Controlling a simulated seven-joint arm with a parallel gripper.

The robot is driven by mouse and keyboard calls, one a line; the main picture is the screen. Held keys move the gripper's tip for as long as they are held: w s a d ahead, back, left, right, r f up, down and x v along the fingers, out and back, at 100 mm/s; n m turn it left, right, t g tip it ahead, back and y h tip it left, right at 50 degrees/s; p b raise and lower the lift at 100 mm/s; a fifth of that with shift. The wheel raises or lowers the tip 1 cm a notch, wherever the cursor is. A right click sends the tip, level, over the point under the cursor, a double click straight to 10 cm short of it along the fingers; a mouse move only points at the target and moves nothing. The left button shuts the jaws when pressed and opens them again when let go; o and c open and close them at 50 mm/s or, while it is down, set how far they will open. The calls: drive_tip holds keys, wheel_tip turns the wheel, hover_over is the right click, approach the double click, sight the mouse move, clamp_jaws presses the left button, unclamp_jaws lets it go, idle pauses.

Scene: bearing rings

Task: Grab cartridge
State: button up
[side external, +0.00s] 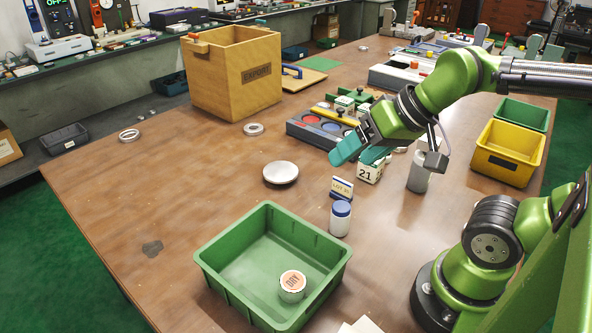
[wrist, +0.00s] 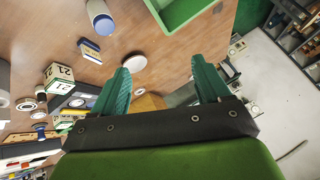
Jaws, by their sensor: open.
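No object is clearly marked as the cartridge. A plain grey-white cylinder (side external: 418,172) stands upright on the table below my forearm. A short round can with an orange label (side external: 292,286) sits inside the green tray (side external: 213,272). A white bottle with a blue cap (side external: 340,218) stands behind the tray; it also shows in the wrist view (wrist: 101,17). My gripper (side external: 353,156) has teal fingers spread apart above the table, near the white block marked 21 (side external: 369,172). In the wrist view, the space between the fingers (wrist: 160,68) is empty.
A small LOT 21 sign (side external: 341,188) and a metal disc (side external: 281,173) stand near the bottle. A wooden EXPORT box (side external: 232,75) is at the back, yellow (side external: 508,152) and green bins at the right. Table left of the disc is mostly clear.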

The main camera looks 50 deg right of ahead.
drive_tip(key=shift+f, duration=0.1)
drive_tip(key=n+g+h, duration=0.1)
drive_tip(key=g+h, duration=0.1)
drive_tip(key=g, duration=0.5)
hover_over(344, 205)
wheel_tip(344, 205, down, 7)
wheel_tip(344, 205, down, 11)
drive_tip(key=shift+f, duration=0.15)
drive_tip(key=shift+w+a+f, duration=0.15)
drive_tip(key=shift+f, duration=1.2)
drive_tip(key=shift+w+a+f, duration=0.1)
drive_tip(key=shift+w+f, duration=0.05)
drive_tip(key=shift+f, duration=1.2)
drive_tip(key=c, duration=1.1)
